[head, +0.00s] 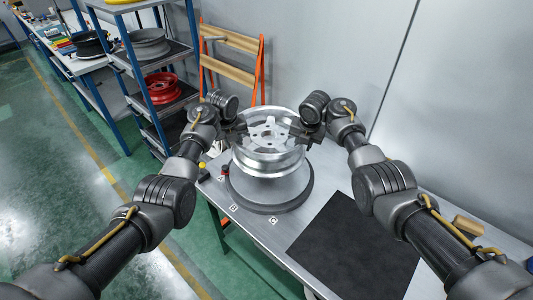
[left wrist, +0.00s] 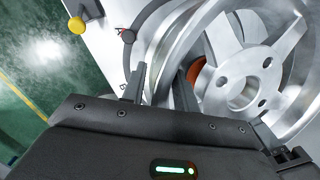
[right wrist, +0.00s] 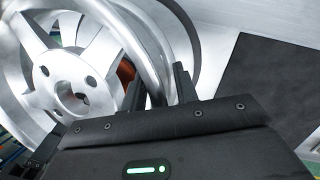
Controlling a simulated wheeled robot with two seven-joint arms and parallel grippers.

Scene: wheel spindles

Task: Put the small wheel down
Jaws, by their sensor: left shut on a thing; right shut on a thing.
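The small wheel (head: 268,158) is a silver spoked rim, held between my two grippers above a round dark-edged base (head: 270,205) on the table. My left gripper (head: 238,132) is shut on the wheel's left rim. In the left wrist view its fingers (left wrist: 160,85) straddle the rim wall, and the wheel (left wrist: 242,85) fills the right side. My right gripper (head: 302,134) is shut on the right rim. In the right wrist view its fingers (right wrist: 158,88) straddle the rim beside the wheel's hub (right wrist: 70,82). Whether the wheel's underside touches the base cannot be told.
The metal table (head: 318,190) carries a black mat (head: 355,248) at the front right and letter labels at its left edge. A red knob and a yellow knob (head: 203,166) sit by that edge. A shelf with a red wheel (head: 163,87) and an orange-framed rack (head: 230,60) stand behind.

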